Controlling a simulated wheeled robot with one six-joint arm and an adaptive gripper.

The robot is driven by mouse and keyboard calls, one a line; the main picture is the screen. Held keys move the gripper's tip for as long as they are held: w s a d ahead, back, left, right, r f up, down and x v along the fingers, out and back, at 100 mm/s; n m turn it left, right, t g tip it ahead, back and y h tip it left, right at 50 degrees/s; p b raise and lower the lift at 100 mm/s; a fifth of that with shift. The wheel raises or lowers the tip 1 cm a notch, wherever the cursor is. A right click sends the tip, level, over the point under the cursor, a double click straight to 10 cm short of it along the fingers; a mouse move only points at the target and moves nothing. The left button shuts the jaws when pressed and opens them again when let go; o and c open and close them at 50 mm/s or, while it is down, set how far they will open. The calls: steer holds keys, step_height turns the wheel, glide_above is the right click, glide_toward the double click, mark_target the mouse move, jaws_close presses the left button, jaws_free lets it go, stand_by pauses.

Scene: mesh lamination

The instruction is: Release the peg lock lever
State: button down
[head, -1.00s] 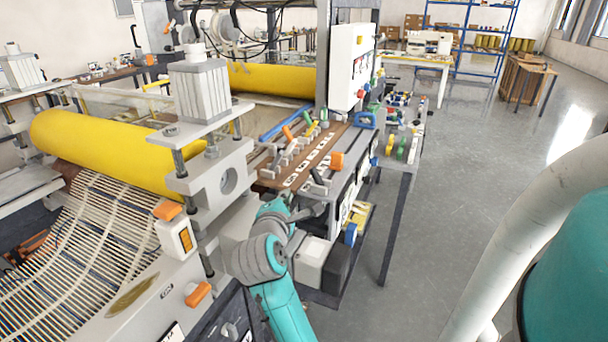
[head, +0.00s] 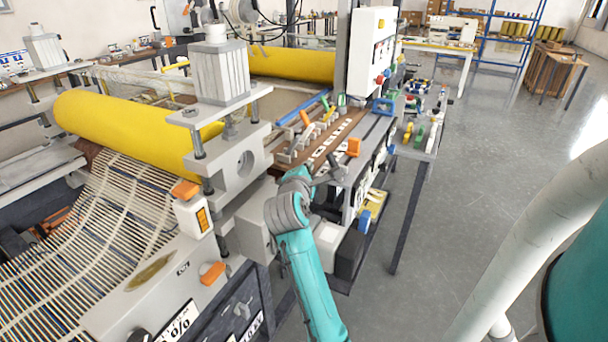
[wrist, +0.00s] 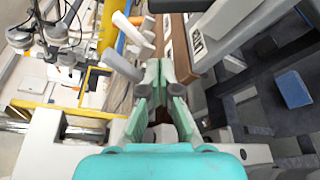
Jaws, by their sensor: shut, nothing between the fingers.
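My gripper (head: 328,178) is at the near end of the bench of levers in the head view, partly hidden by my own arm. In the wrist view its pale green fingers (wrist: 160,88) are shut with nothing held. In the head view an orange-handled lever (head: 354,147) and a row of coloured levers (head: 305,118) stand on the bench. Which one is the peg lock lever is unclear.
The machine's white column block (head: 240,165) and yellow roller (head: 125,130) are left of my arm. A white control box (head: 370,50) rises behind the bench. A blue block (wrist: 293,90) shows at right in the wrist view.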

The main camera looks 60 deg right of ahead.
mark_target(333, 164)
steer(key=shift+d, duration=0.85)
steer(key=shift+s+r, duration=0.45)
steer(key=shift+s, duration=0.3)
steer(key=shift+s+r, duration=0.45)
steer(key=shift+s, duration=0.25)
steer(key=shift+w, duration=0.1)
